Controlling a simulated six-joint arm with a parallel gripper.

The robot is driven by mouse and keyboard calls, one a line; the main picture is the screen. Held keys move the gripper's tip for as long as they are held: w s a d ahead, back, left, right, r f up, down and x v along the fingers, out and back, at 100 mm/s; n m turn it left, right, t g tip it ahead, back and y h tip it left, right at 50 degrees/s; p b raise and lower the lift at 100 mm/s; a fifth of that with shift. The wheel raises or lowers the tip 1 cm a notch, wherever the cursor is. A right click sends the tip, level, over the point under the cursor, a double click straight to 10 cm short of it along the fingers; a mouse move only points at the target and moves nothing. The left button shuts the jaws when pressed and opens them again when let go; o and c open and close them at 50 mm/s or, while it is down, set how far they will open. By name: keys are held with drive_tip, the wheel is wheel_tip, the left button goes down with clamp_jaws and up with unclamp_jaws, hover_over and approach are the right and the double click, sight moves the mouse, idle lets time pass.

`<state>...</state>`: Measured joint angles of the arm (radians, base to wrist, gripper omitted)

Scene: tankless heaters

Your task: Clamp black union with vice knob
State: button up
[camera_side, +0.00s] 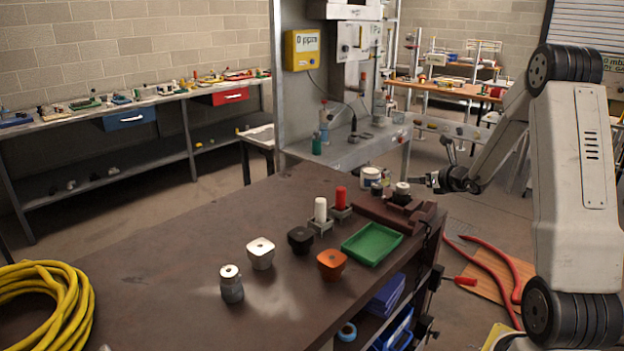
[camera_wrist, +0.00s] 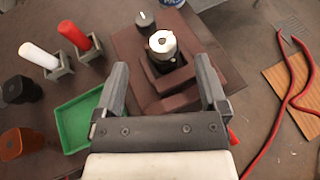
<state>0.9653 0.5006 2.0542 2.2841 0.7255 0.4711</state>
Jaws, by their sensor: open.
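The brown vice (camera_side: 372,212) sits at the table's far right corner. It also shows in the wrist view (camera_wrist: 185,88). A black union (camera_wrist: 156,66) with a silver top piece (camera_wrist: 162,42) stands upright at the vice jaws; whether the jaws press on it I cannot tell. The union also shows in the side view (camera_side: 401,198). A dark round knob with a white mark (camera_wrist: 145,20), apparently the vice knob, is just beyond the union. My gripper (camera_wrist: 162,75) is open and empty. Its fingers point toward the union from the near side. In the side view my gripper (camera_side: 432,181) is right of the union.
A green tray (camera_side: 372,243) lies beside the vice. White (camera_side: 320,210) and red (camera_side: 341,196) cylinders stand in holders. Black (camera_side: 300,239), orange (camera_side: 331,263), white (camera_side: 260,252) and grey (camera_side: 231,285) parts stand on the table. A white jar (camera_side: 371,177) is behind the vice.

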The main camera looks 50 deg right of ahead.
drive_tip(key=w+a+r+n+g+y, duration=0.3)
drive_tip(key=w+n+y, duration=0.5)
drive_tip(key=n, duration=1.2)
drive_tip(key=w+d+f+n+g+h, duration=0.4)
drive_tip(key=d+n+g, duration=0.1)
drive_tip(key=n, duration=1.2)
drive_tip(key=shift+w+f, duration=0.35)
drive_tip(key=shift+w, duration=0.05)
drive_tip(key=shift+d, duration=0.1)
